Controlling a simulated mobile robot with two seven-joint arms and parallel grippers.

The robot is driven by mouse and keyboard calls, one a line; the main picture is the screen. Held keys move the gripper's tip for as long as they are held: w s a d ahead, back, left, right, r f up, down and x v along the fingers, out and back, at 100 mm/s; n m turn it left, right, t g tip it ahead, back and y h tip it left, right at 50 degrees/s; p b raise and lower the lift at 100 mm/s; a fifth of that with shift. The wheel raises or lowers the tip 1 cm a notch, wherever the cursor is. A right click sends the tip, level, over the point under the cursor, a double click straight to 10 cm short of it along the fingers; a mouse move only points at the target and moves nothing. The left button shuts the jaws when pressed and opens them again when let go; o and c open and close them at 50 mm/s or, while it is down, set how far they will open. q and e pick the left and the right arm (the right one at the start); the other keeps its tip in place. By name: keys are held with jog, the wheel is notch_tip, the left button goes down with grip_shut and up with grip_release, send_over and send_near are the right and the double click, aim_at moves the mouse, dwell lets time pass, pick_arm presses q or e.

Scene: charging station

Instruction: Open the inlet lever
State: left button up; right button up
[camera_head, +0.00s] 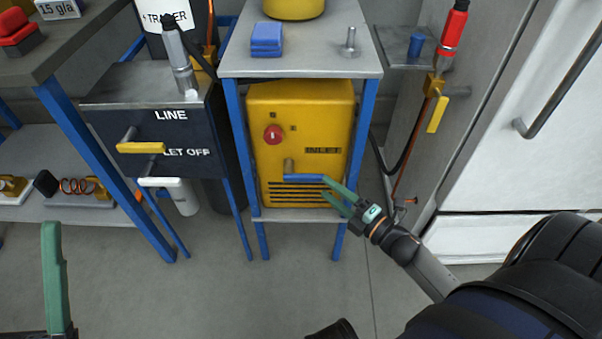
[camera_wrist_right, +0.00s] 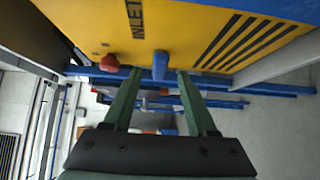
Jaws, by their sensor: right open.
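The inlet lever (camera_head: 303,178) is a blue bar lying level on the front of the yellow machine (camera_head: 300,120), under the word INLET. In the right wrist view the lever (camera_wrist_right: 160,64) is seen end-on, between the tips of my green fingers. My right gripper (camera_head: 326,187) is open at the lever's right end; it also shows in the wrist view (camera_wrist_right: 161,74). I cannot tell whether a finger touches the lever. One green finger of my left gripper (camera_head: 53,275) shows at the lower left of the head view, away from the machine.
A red knob (camera_head: 273,134) sits up and left of the lever. The machine stands in a blue-legged frame (camera_head: 237,150). A dark LINE box (camera_head: 170,120) with a yellow lever (camera_head: 140,148) is at left. A white cabinet (camera_head: 520,130) is at right. The floor in front is clear.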

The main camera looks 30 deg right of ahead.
aim_at(310, 175)
jog(key=b+x, duration=0.2)
jog(key=x, duration=0.7)
jog(key=shift+w, duration=0.1)
grip_shut()
dwell(1.2)
